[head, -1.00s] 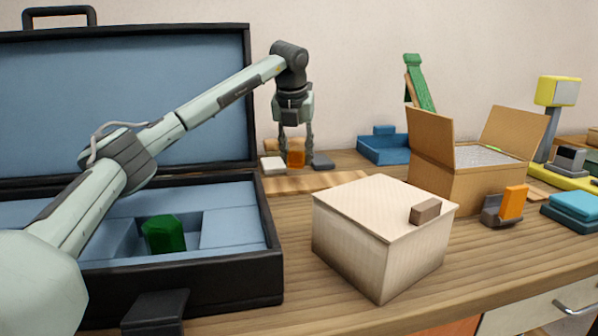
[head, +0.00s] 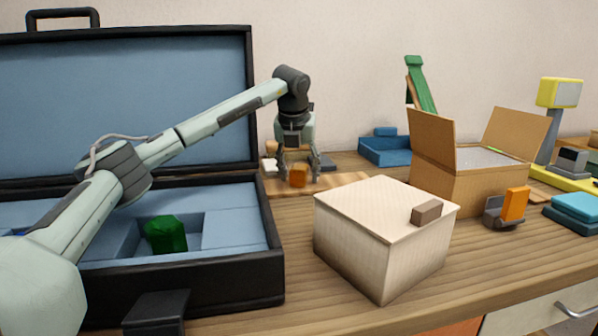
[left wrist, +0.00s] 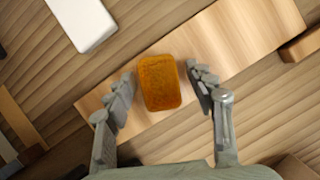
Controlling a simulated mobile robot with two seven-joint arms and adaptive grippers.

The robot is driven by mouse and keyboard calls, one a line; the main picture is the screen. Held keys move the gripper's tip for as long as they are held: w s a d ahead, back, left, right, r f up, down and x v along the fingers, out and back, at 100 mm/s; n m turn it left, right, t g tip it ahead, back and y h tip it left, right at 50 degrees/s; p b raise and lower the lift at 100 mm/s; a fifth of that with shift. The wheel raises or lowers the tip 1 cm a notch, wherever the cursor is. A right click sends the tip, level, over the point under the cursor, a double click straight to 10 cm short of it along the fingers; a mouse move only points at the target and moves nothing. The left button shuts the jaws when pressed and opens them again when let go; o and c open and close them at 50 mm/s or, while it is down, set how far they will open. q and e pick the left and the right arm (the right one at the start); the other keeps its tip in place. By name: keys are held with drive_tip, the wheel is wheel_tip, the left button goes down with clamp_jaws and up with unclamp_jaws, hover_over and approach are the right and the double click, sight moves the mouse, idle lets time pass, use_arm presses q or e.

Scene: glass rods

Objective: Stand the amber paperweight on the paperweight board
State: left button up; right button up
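The amber paperweight (head: 298,176) is a small orange-brown block on the paperweight board (head: 342,182), a pale wooden strip beside the black case. In the left wrist view the paperweight (left wrist: 159,82) lies over the board (left wrist: 245,45), near one end of it. My left gripper (head: 298,168) is around the paperweight from above. In the left wrist view its fingers (left wrist: 161,88) are spread on both sides, with a narrow gap to the block on each side. The paperweight's underside is hidden. My right gripper is not in view.
An open black case (head: 268,262) with blue lining holds a green faceted block (head: 166,234). A pale lidded box (head: 370,245) stands in front of the board. An open cardboard box (head: 470,190) and a blue tray (head: 384,150) are to the right. A white block (left wrist: 80,22) lies near the board.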

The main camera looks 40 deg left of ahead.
use_arm(q)
drive_tip(key=shift+r, duration=0.3)
drive_tip(key=v, duration=1.1)
drive_tip(key=shift+r, duration=0.3)
drive_tip(key=shift+s+d, duration=0.1)
drive_tip(key=shift+s, duration=0.05)
